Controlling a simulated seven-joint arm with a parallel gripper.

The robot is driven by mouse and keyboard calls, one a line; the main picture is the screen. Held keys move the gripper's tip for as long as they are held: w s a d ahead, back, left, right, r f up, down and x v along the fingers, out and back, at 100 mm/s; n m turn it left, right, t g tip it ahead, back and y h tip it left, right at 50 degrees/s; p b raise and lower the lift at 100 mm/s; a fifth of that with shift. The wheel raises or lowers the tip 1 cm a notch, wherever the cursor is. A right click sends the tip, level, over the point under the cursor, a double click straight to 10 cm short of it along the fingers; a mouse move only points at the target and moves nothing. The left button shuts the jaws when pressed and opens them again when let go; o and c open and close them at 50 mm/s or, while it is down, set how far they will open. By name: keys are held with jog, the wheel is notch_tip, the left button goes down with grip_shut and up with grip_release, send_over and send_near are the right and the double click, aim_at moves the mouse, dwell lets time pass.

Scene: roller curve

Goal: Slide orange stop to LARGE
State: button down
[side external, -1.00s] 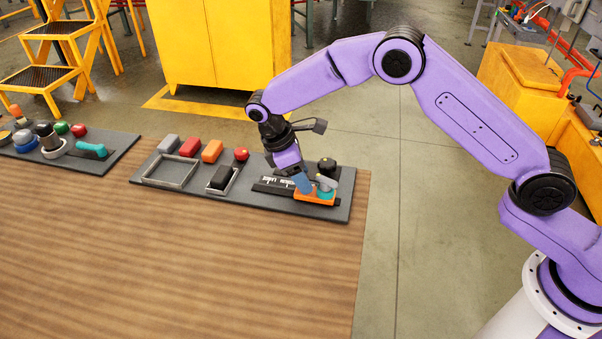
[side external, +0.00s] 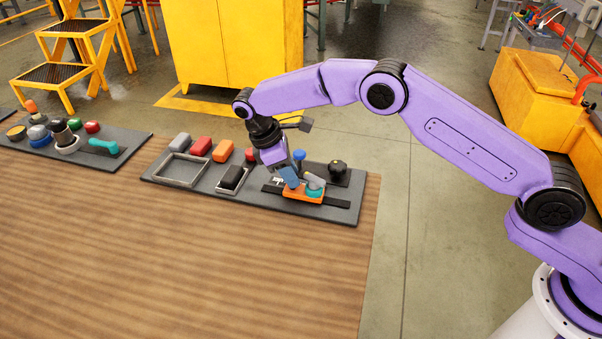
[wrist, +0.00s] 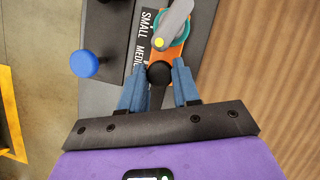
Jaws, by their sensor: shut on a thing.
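The orange stop (side external: 303,194) sits on a black rail (side external: 338,203) at the right end of the grey panel; it carries a teal disc with a grey lever. My gripper (side external: 290,178) reaches down to the stop's left part, blue fingers lowered. In the wrist view, my gripper (wrist: 159,86) has its fingers on either side of a black knob (wrist: 159,74) at the near end of the orange stop (wrist: 172,56), and is shut on it. The scale (wrist: 146,22) shows SMALL and part of MEDIUM beside the stop; LARGE is hidden there by my gripper.
A black round knob (side external: 338,168) is behind the rail's right part. A grey frame (side external: 181,171), a black block (side external: 232,177) and coloured blocks are to the left. The wooden table (side external: 180,260) is clear in front.

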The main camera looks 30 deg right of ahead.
jog(key=shift+w+a, duration=0.7)
jog(key=shift+a, duration=0.05)
jog(key=c, duration=0.8)
grip_release()
jog(key=shift+c, duration=0.2)
jog(key=shift+r, duration=0.1)
notch_tip(320, 180, up, 10)
jog(key=a, duration=0.1)
jog(key=shift+w, duration=0.2)
